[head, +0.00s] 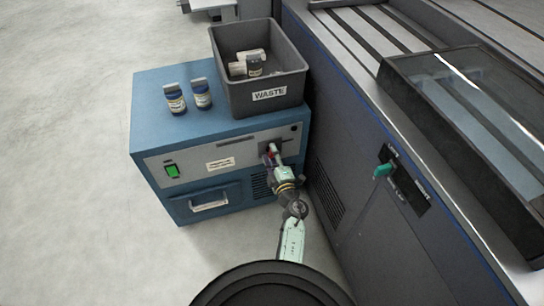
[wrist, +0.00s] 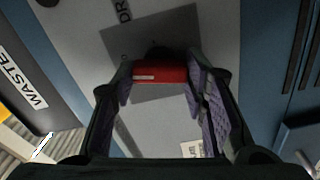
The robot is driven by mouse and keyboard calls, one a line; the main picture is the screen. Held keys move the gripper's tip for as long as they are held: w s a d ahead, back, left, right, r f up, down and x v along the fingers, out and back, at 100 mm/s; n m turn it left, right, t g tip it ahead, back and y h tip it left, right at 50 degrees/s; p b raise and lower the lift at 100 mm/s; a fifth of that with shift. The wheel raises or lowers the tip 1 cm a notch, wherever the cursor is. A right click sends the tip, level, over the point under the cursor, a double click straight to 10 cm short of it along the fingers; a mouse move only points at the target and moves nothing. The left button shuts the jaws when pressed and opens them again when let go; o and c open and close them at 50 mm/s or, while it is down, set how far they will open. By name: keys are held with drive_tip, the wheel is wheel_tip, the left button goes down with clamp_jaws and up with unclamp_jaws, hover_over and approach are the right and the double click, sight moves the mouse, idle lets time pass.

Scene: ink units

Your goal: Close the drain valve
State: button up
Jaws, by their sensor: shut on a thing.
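The drain valve's red handle (wrist: 160,75) is between the two finger pads of my gripper (wrist: 161,88) in the wrist view. My gripper is shut on it. In the head view, my gripper (head: 272,154) is at the right part of the blue unit's front panel (head: 195,160), where only a bit of red shows. The valve body behind the handle is mostly hidden, and I cannot tell how far the handle is turned.
A grey WASTE bin (head: 285,85) with several small containers stands on the blue unit. A large grey machine (head: 360,150) with a green lever (head: 382,170) is close on the right. The floor (head: 80,200) at left is clear.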

drive_tip(key=shift+n+b, duration=0.3)
drive_tip(key=shift+n, duration=1.3)
drive_tip(key=o, duration=1.2)
drive_tip(key=shift+c, duration=0.2)
drive_tip(key=v, duration=0.7)
drive_tip(key=shift+s, duration=0.2)
